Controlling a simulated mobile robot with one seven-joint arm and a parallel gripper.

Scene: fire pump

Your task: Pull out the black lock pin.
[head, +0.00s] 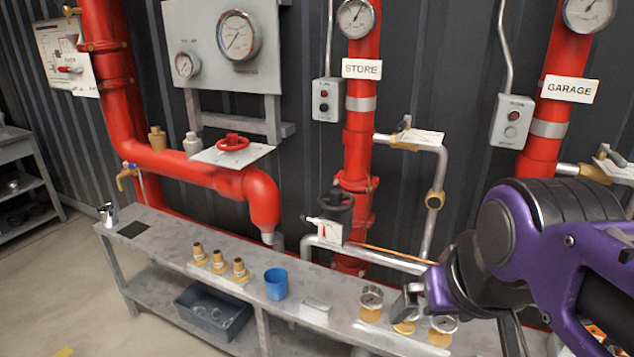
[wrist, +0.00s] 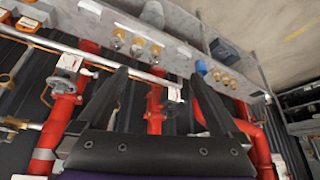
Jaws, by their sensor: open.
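I cannot make out a black lock pin for certain in either view. The STORE riser, a red pipe (head: 361,130), carries a black handwheel (head: 335,203) low on its left. A white indicator plate (head: 330,232) with a red mark sits just below the wheel. My gripper (head: 416,298) is over the bench, right of and below that wheel, partly hidden by my own wrist. In the wrist view my gripper (wrist: 160,84) has its two dark fingers spread wide, with nothing between them but the background pipes and wall.
A grey bench (head: 200,232) runs along the wall. On it stand brass fittings (head: 218,262), a blue cup (head: 276,284) and gauges (head: 371,304). A silver pipe (head: 385,259) crosses low near my gripper. The GARAGE riser (head: 545,125) is at right. Floor shows at left.

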